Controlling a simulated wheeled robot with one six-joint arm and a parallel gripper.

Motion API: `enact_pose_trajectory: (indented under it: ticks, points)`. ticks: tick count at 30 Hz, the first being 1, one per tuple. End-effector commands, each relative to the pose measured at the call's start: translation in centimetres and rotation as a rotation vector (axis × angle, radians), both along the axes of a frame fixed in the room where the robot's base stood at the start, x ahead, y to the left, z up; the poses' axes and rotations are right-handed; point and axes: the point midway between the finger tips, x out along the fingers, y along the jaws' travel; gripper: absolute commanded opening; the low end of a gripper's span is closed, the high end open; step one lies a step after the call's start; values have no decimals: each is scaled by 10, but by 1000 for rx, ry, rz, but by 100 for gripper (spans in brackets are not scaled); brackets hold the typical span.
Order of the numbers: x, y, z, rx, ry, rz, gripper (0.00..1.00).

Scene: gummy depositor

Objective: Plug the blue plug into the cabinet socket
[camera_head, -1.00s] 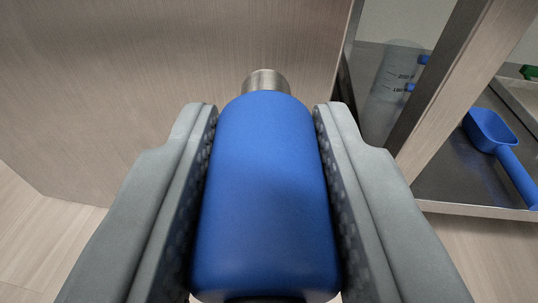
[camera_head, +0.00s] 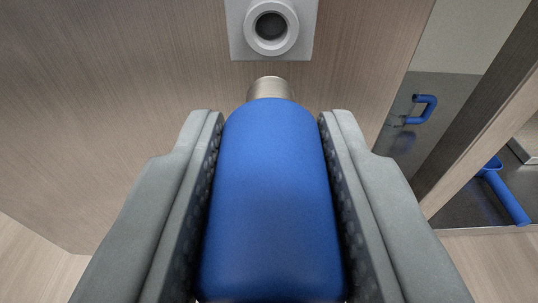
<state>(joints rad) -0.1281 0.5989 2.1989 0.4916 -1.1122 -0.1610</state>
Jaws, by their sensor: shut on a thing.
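The blue plug (camera_head: 271,200) has a round blue body and a short metal tip (camera_head: 270,88) that points away from me. My gripper (camera_head: 272,118) is shut on the plug's body, with one grey finger along each side. The cabinet socket (camera_head: 271,27) is a light grey square plate with a raised round ring and a dark hole. It is on the wooden cabinet face (camera_head: 130,90), at the top of the view. The plug's tip shows just below the socket plate, lined up left to right with the hole, and apart from it.
To the right is an open wooden-framed shelf with a wooden post (camera_head: 485,125). A blue handle (camera_head: 422,109) shows behind the post, and a blue scoop (camera_head: 505,190) lies on a dark surface to its right. The wooden floor (camera_head: 35,265) shows at lower left.

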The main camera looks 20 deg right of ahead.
Motion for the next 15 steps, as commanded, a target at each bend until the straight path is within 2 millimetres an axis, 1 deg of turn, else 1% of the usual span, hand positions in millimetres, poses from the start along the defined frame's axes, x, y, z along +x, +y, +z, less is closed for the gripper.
enact_pose_trajectory:
  ticks: [5,15]
  points:
    - [10,-4,0,0,-1,-1,0]
    - [41,-13,0,0,-1,0,0]
